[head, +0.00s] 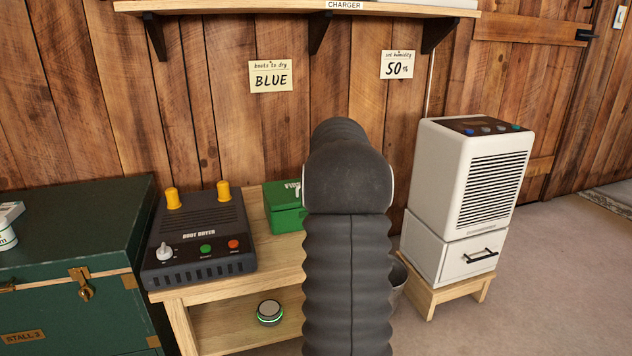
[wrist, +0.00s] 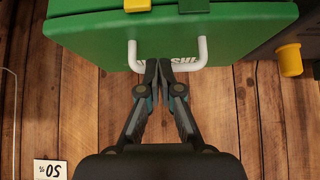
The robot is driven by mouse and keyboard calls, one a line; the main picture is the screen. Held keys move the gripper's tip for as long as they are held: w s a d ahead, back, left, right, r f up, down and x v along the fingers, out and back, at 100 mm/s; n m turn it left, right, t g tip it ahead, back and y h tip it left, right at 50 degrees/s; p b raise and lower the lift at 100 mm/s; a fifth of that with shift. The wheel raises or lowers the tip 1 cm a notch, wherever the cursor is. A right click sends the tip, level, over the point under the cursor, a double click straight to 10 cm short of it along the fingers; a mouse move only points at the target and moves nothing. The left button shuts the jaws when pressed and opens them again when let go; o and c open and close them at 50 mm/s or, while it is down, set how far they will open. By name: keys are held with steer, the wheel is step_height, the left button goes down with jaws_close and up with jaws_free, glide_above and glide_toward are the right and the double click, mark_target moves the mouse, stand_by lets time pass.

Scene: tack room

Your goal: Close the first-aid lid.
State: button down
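The green first-aid box (head: 284,212) stands on the wooden bench in the head view, its right part hidden behind my arm. In the wrist view its green panel (wrist: 90,38) fills the top, upside down, with a white handle (wrist: 203,55) and partly covered white lettering. I cannot tell how far the lid stands open. My gripper (wrist: 166,64) has its fingertips together in front of the handle's middle and overlaps it. Both fingers point at the panel; whether they touch it is unclear. The gripper is hidden behind my arm in the head view.
A boot dryer (head: 200,240) with yellow posts stands left of the box on the bench (head: 236,286). A green trunk (head: 75,275) is further left. A white dehumidifier (head: 440,180) stands right of my arm. A shelf (head: 230,6) crosses above; open floor lies at right.

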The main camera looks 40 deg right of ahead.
steer(key=r+p, duration=0.2)
steer(key=r, duration=0.1)
steer(key=shift+w+r+p, duration=0.2)
steer(key=shift+w+p, duration=0.15)
steer(key=shift+w, duration=0.05)
steer(key=shift+s+r, duration=0.15)
steer(key=shift+s, duration=0.05)
steer(key=s+a+f+b, duration=0.1)
steer(key=s+a, duration=0.2)
steer(key=s, duration=0.5)
steer(key=shift+s+a, duration=0.35)
steer(key=shift+a, duration=0.05)
steer(key=shift+f, duration=0.1)
